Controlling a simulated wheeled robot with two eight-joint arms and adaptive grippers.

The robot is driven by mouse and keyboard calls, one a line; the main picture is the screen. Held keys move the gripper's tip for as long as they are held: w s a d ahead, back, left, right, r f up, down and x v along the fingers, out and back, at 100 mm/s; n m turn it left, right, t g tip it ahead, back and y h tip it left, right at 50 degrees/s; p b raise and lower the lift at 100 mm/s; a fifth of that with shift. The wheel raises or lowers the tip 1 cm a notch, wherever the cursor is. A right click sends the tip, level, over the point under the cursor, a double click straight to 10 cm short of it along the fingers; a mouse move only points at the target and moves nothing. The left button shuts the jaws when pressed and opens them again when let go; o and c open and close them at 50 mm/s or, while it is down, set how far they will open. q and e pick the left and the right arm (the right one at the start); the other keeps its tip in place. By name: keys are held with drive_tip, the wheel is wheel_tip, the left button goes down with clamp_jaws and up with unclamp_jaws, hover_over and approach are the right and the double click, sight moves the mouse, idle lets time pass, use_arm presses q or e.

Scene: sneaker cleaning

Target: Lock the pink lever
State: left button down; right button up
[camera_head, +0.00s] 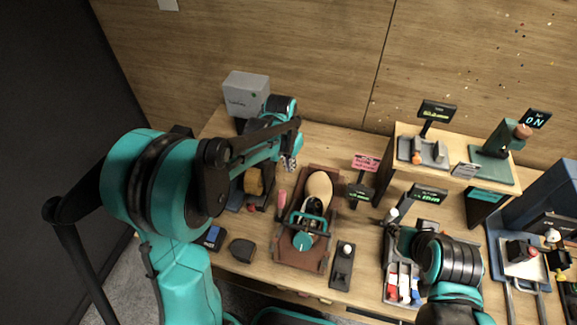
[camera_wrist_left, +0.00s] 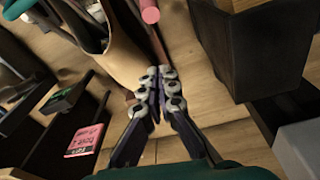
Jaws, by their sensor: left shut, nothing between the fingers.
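The pink lever (camera_head: 282,199) stands at the left edge of the brown board (camera_head: 331,180) in the head view, beside a tan shoe-shaped form (camera_head: 319,187) and a teal clamp-like part (camera_head: 303,240). The lever's pink end also shows at the top of the left wrist view (camera_wrist_left: 150,12). My left gripper (camera_head: 290,163) is above the board's far left corner, behind the lever. In the left wrist view its fingertips (camera_wrist_left: 157,90) are together and empty, apart from the pink end. My right arm shows at the lower right, but I cannot make out its gripper.
A grey box (camera_head: 246,93) stands at the back left. A dark holder with a brown block (camera_head: 253,182) is left of the lever. A pink sign (camera_head: 365,162) and a raised wooden shelf (camera_head: 400,131) are to the right. Bare table shows behind the board.

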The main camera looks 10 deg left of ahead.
sight(281, 204)
use_arm(q)
drive_tip(key=s+f+b, duration=0.1)
drive_tip(key=s+f, duration=0.2)
drive_tip(key=f, duration=0.2)
drive_tip(key=shift+a+f, duration=0.25)
drive_tip(key=shift+f, duration=0.15)
drive_tip(key=shift+s+r, duration=0.1)
drive_tip(key=shift+s, duration=0.05)
